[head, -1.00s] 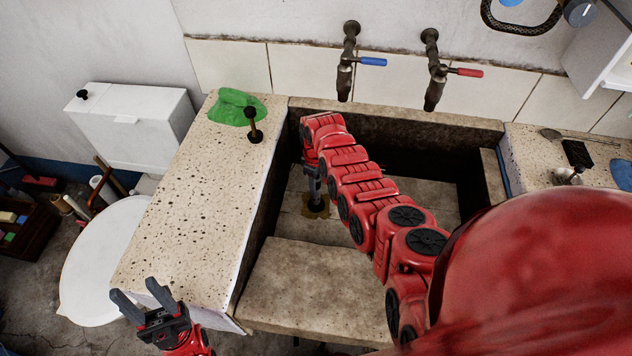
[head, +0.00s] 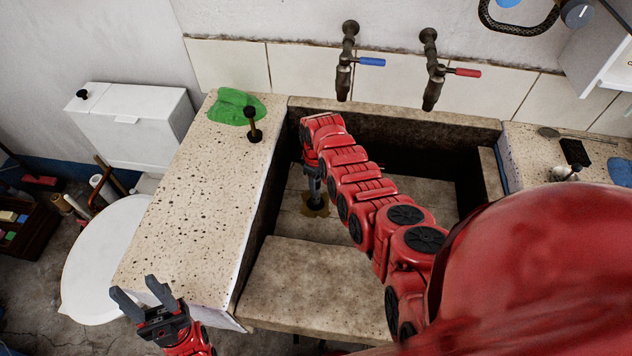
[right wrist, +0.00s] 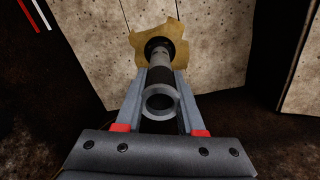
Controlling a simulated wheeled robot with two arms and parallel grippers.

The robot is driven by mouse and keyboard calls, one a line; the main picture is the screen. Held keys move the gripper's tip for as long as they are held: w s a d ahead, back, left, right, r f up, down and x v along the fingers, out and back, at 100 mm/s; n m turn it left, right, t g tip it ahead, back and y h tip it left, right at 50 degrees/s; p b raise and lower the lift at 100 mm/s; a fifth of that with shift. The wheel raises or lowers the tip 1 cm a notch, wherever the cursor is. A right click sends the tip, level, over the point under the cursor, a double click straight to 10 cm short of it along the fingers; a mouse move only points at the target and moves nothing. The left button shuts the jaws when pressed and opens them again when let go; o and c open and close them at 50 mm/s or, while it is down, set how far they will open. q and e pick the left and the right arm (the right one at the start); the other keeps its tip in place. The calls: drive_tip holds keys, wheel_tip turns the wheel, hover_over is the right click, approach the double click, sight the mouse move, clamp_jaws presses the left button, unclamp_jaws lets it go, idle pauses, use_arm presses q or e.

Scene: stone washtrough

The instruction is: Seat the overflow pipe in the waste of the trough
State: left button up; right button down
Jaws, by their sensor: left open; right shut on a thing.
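The stone trough (head: 310,270) lies in the middle of the head view. My right arm reaches down into it, and my right gripper (head: 314,178) is shut on the grey overflow pipe (right wrist: 160,78). In the right wrist view the pipe's open top ring (right wrist: 160,102) sits between the fingers. Its lower end meets the dark ring of the waste (right wrist: 158,46), which has an ochre patch around it. I cannot tell how deep the end sits. My left gripper (head: 139,292) is open and empty at the lower left, near the left ledge's front end.
The speckled left ledge (head: 185,200) carries a green cloth (head: 235,104) and a dark plunger-like piece (head: 253,130). Taps with blue (head: 372,62) and red (head: 466,73) levers hang over the trough's back. A white toilet (head: 105,250) stands at left.

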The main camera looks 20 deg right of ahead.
drive_tip(key=shift+f+b, duration=0.8)
drive_tip(key=shift+f, duration=0.1)
unclamp_jaws()
idle(0.6)
drive_tip(key=shift+r, duration=0.1)
wheel_tip(320, 180, up, 10)
drive_tip(key=p, duration=1)
drive_tip(key=shift+s, duration=0.1)
